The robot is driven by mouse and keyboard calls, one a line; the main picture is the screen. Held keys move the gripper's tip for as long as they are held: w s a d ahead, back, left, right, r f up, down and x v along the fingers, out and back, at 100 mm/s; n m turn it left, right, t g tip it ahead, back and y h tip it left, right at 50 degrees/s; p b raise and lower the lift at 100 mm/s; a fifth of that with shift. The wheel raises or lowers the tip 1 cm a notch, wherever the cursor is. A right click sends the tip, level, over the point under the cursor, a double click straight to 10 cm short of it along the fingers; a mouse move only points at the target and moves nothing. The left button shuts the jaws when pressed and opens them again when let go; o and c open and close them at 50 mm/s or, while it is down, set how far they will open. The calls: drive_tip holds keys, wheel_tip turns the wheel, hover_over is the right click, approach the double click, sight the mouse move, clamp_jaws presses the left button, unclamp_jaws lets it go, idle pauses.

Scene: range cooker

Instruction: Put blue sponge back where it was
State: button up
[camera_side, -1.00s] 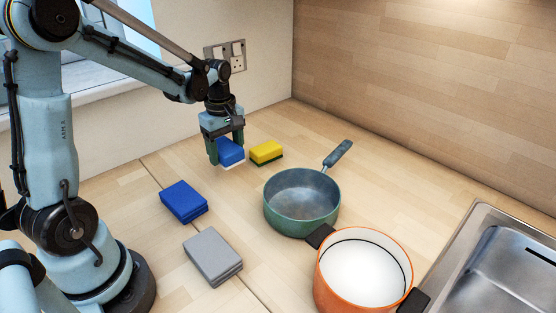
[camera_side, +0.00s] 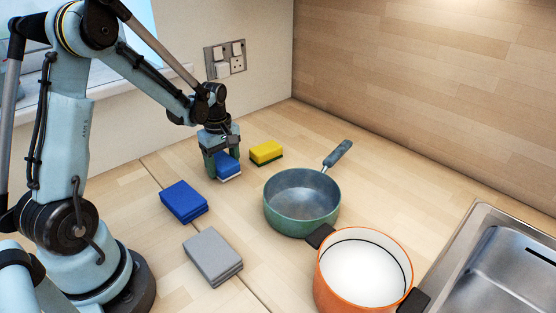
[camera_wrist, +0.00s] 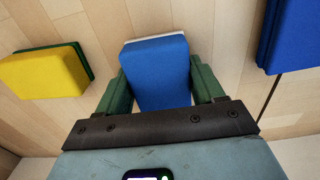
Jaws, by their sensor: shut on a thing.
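The blue sponge (camera_side: 228,164) with a white underside is between the green fingers of my gripper (camera_side: 222,170), at the back left of the worktop. In the wrist view the blue sponge (camera_wrist: 158,72) lies between both fingers of my gripper (camera_wrist: 160,90), which are shut on its sides. It is at or very close to the worktop; I cannot tell whether it touches.
A yellow sponge with a green base (camera_side: 266,151) lies just right of the held sponge. A blue folded cloth (camera_side: 183,200) and a grey one (camera_side: 213,254) lie in front. A green saucepan (camera_side: 303,196), an orange pot (camera_side: 362,270) and a sink (camera_side: 500,260) are to the right.

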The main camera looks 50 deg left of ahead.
sight(223, 160)
drive_tip(key=o, duration=1)
drive_tip(key=shift+f, duration=0.1)
wheel_tip(223, 160, up, 12)
drive_tip(key=s+d+r+m+t, duration=0.1)
drive_tip(key=s+d+m+t, duration=0.2)
drive_tip(key=d+m, duration=0.5)
drive_tip(key=s+d+m+t, duration=0.3)
drive_tip(key=d+m+t, duration=0.1)
drive_tip(key=d+m, duration=0.4)
drive_tip(key=shift+s+d+r+m, duration=0.35)
drive_tip(key=shift+s+r+m, duration=0.05)
drive_tip(key=shift+m, duration=0.6)
